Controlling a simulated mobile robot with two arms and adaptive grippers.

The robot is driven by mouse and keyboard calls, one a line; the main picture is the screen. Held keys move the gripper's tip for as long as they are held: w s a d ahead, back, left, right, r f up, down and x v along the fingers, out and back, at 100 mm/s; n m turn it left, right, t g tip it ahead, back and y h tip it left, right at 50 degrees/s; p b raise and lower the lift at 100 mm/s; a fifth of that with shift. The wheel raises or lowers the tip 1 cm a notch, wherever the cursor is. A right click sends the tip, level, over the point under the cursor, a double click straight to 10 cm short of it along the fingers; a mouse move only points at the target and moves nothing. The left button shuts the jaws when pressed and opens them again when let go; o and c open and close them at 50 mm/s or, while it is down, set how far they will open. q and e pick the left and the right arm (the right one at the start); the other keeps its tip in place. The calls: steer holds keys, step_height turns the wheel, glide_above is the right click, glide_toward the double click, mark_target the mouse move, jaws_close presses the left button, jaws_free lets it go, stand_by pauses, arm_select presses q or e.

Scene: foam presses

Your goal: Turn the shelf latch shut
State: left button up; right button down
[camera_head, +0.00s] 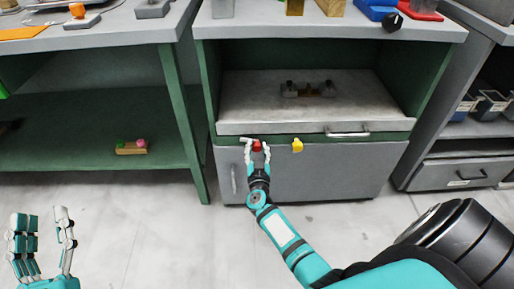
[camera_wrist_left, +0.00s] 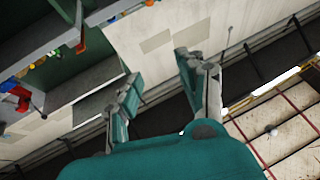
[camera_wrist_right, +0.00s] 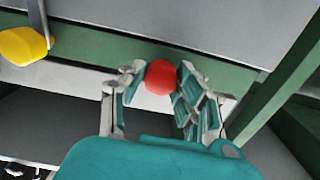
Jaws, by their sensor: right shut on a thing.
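A red round knob (camera_head: 257,146) sits on the green rail under the pull-out shelf (camera_head: 250,113), near its left end. My right gripper (camera_head: 257,152) is shut on this knob, with fingers on both sides of it. In the right wrist view the red knob (camera_wrist_right: 160,78) shows between the fingertips (camera_wrist_right: 158,90). A yellow knob (camera_head: 297,145) is on the same rail to the right; it also shows in the right wrist view (camera_wrist_right: 24,46), apart from the fingers. I cannot tell which one is the shelf latch. My left gripper (camera_head: 48,232) is open and empty over the floor.
A grey cabinet door (camera_head: 330,172) lies below the rail. The shelf has a handle (camera_head: 348,133) and carries a grey metal fixture (camera_head: 308,90). A green bench (camera_head: 80,140) stands to the left and a drawer unit (camera_head: 460,174) to the right. The floor in front is clear.

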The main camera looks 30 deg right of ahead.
steer(key=m, duration=0.3)
steer(key=shift+m+p, duration=0.3)
steer(key=shift+m, duration=0.1)
arm_select(q)
step_height(320, 180, down, 4)
steer(key=w+g+y, duration=0.1)
steer(key=g, duration=0.2)
arm_select(e)
steer(key=shift+m, duration=1.8)
steer(key=m, duration=0.2)
steer(key=shift+f+m, duration=0.1)
steer(key=shift+m, duration=0.3)
steer(key=shift+m+b, duration=0.3)
steer(key=shift+m, duration=0.9)
arm_select(q)
steer(key=shift+s+r+t+h+b, duration=0.1)
steer(key=shift+s+r+t+h, duration=0.15)
steer(key=shift+r+t, duration=0.45)
steer(key=shift+s+r+t+h+b, duration=0.2)
steer(key=shift+r+t, duration=0.3)
steer(key=shift+r, duration=0.4)
steer(key=shift+s+r+t+h, duration=0.15)
steer(key=shift+s+r+t, duration=0.15)
steer(key=shift+r+t, duration=0.4)
arm_select(e)
steer(key=shift+m, duration=1.4)
arm_select(q)
steer(key=shift+r, duration=0.15)
